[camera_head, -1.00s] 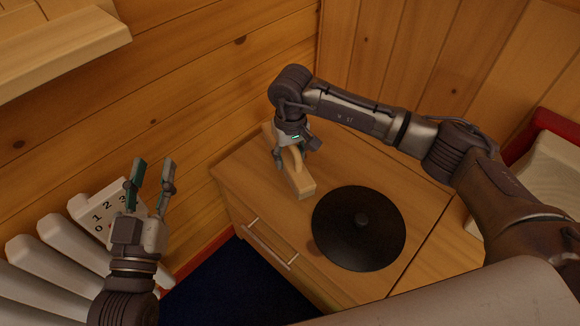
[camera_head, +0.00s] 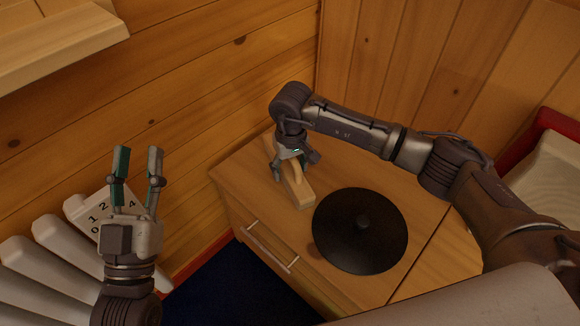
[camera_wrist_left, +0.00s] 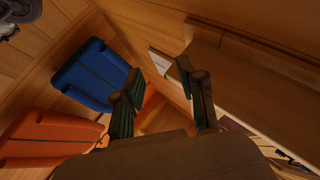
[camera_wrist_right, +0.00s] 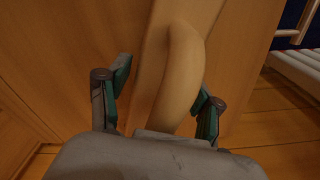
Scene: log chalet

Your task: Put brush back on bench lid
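The brush is a pale wooden block with a curved handle (camera_head: 297,186) and lies on the bench lid (camera_head: 421,196) near its left back edge. My right gripper (camera_head: 295,160) is over the brush from above and hides part of it. In the right wrist view the curved handle (camera_wrist_right: 180,75) runs between the two spread fingers (camera_wrist_right: 160,95). A gap shows at the left finger; the right finger is close to the handle, and contact cannot be told. My left gripper (camera_head: 137,152) is open and empty, left of the bench.
A black round disc with a knob (camera_head: 345,248) lies on the bench lid, right of the brush. A drawer with a metal handle (camera_head: 270,250) is below. White slats and a numbered card (camera_head: 95,212) are at left. Wooden walls close off the back.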

